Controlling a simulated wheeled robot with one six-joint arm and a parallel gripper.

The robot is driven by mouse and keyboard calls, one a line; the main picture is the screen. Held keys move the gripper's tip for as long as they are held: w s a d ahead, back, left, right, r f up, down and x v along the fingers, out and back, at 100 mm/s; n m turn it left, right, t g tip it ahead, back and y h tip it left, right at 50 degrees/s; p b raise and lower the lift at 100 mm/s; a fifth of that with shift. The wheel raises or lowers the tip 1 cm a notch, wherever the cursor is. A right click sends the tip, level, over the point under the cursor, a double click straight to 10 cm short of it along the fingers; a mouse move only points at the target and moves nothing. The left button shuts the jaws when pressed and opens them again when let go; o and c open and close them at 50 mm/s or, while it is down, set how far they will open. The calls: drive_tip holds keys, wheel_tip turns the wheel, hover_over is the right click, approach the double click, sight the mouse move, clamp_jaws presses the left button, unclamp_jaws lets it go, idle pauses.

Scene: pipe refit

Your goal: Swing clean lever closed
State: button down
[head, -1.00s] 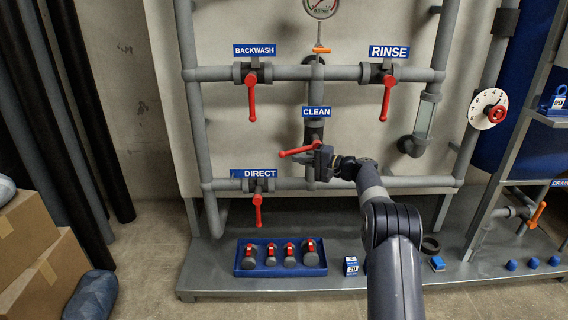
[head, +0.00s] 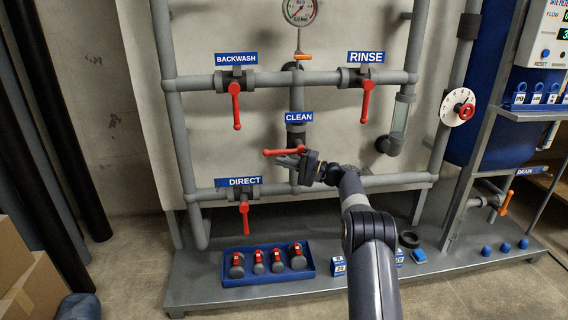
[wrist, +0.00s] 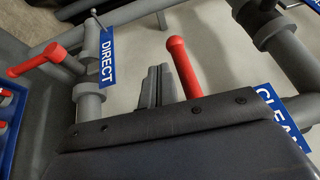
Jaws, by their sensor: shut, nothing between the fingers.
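The clean lever (head: 284,152) is a red handle on the valve of the vertical pipe under the CLEAN sign (head: 299,117). It points left and lies nearly level, across its pipe. My gripper (head: 284,161) is just below the lever in the head view; whether they touch is unclear. In the wrist view the shut, empty fingers (wrist: 157,88) stand beside the red lever (wrist: 183,68), which is on their right. The lever's pivot end is hidden behind my gripper's body there.
Red levers for BACKWASH (head: 235,105), RINSE (head: 366,101) and DIRECT (head: 244,221) hang down nearby. A blue tray (head: 268,278) of red-handled parts sits on the platform below. A dial (head: 460,106) and an orange drain lever (head: 507,202) are at the right.

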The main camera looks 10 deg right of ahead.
drive_tip(key=s+d+f, duration=0.5)
drive_tip(key=d+f, duration=0.2)
drive_tip(key=shift+s+d+f, duration=0.35)
drive_tip(key=shift+d+f, duration=0.05)
idle(0.3)
